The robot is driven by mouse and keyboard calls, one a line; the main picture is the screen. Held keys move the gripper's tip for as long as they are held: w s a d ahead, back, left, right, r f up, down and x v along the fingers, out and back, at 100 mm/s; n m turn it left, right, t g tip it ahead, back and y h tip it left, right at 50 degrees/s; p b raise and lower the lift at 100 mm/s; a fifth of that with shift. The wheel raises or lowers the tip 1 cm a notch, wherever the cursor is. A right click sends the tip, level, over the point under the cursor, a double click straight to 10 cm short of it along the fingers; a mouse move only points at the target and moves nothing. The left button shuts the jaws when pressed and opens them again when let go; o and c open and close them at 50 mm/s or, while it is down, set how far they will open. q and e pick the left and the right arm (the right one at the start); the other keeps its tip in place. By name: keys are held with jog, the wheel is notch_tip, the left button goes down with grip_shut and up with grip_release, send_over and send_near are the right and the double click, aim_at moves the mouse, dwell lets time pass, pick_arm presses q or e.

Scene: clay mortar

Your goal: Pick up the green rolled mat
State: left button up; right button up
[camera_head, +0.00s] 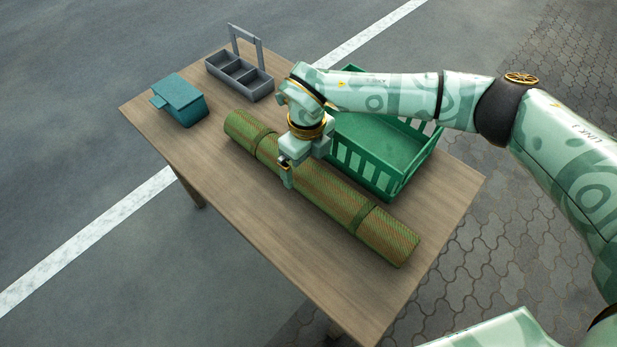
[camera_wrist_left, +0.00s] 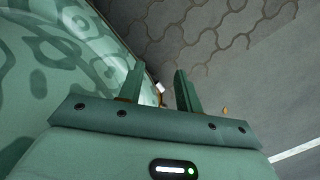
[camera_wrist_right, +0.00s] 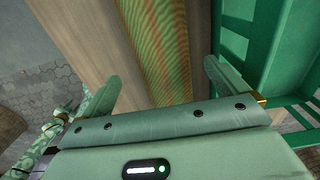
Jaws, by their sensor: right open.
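The green rolled mat (camera_head: 330,195) lies lengthwise on the wooden table, a long woven roll with a dark band near each end. My right gripper (camera_head: 287,175) is over the middle of the mat, pointing down, and hides a small part of it. In the right wrist view my open fingers (camera_wrist_right: 163,82) stand wide apart, with the mat (camera_wrist_right: 160,45) showing between them. I cannot tell whether a finger touches it. In the left wrist view my left gripper (camera_wrist_left: 162,85) is open and empty, with paving below it; it is outside the head view.
A green slatted crate (camera_head: 380,150) stands close behind the mat, also right of it in the right wrist view (camera_wrist_right: 265,60). A grey handled caddy (camera_head: 240,75) and a teal lidded box (camera_head: 180,100) stand at the far left. The table's (camera_head: 250,210) near strip is clear.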

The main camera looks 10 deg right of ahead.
jog(key=shift+f, duration=0.35)
notch_tip(320, 180, down, 5)
jog(key=b, duration=0.3)
jog(key=shift+w+d+f, duration=0.1)
jog(key=shift+w+d, duration=0.05)
pick_arm(q)
jog(key=shift+w+a+f+m, duration=0.2)
jog(key=shift+w+a+f, duration=0.1)
jog(key=shift+a+f, duration=0.25)
jog(key=shift+w+a+f+m, duration=0.2)
jog(key=shift+w+a+f, duration=0.1)
jog(key=shift+a+f, duration=0.25)
jog(key=shift+d, duration=0.1)
pick_arm(e)
jog(key=shift+r, duration=0.2)
jog(key=c, duration=1.5)
